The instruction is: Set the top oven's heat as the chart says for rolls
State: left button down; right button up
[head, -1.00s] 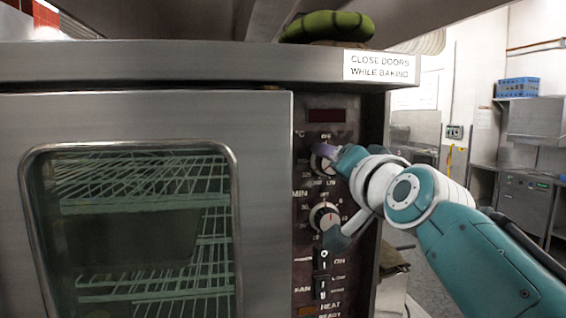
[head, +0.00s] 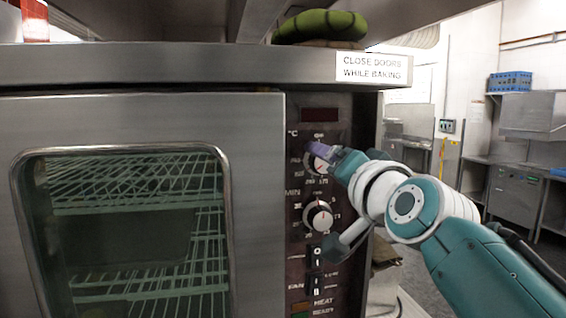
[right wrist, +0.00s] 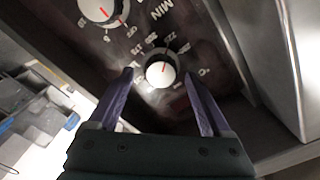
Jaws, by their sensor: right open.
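The oven's heat knob (head: 316,164), white with scale numbers around it and a °C mark, is the upper knob on the dark control panel. In the right wrist view the knob (right wrist: 160,74) shows between my fingers, with a short red mark on its face. My right gripper (head: 318,152) is open at the knob; its purple fingers (right wrist: 159,79) lie on either side of it in the wrist view. I cannot tell whether they touch it. The oven (head: 140,106) has its glass door shut. No chart shows. My left gripper is not in view.
A minute-timer knob (head: 320,217) sits below, also in the wrist view (right wrist: 100,8). Switches (head: 317,258) are under it, close to my arm. A dark display (head: 320,115) is above. A "close doors while baking" sign (head: 372,68) is on the top edge.

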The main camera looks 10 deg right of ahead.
jog(key=s+p, duration=0.4)
jog(key=s, duration=0.4)
jog(key=shift+s, duration=0.15)
jog(key=shift+d, duration=0.1)
